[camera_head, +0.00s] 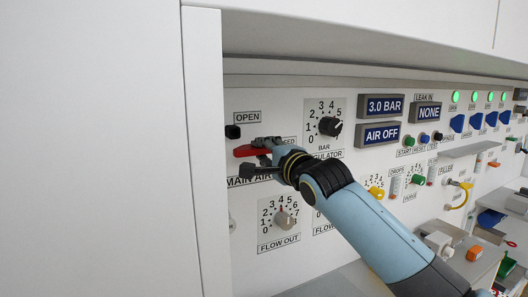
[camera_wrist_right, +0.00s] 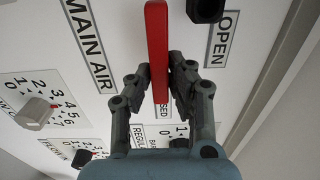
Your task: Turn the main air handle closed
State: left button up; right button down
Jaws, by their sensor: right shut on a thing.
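The main air handle (camera_head: 250,152) is a red lever on the white panel. In the head view it lies roughly level, between the MAIN AIR label below and the OPEN label (camera_head: 247,117) above. Its long red bar (camera_wrist_right: 157,35) runs up the picture in the right wrist view. My right gripper (camera_head: 266,158) reaches in from the right, and its two fingers (camera_wrist_right: 160,83) are shut on the bar from both sides. The closed label is partly hidden by the gripper, with only its end letters showing. My left gripper is in neither view.
A black block (camera_head: 232,132) sits above the handle's left end. A regulator knob (camera_head: 330,126) is to the upper right and a flow knob (camera_head: 285,219) is below. The displays (camera_head: 381,134) read 3.0 BAR and AIR OFF. A white cabinet wall (camera_head: 203,150) stands close on the left.

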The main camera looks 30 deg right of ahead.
jog(key=c, duration=1.5)
grip_release()
jog(key=shift+c, duration=0.2)
jog(key=s, duration=1.2)
jog(key=shift+a, duration=0.3)
jog(key=shift+f, duration=0.15)
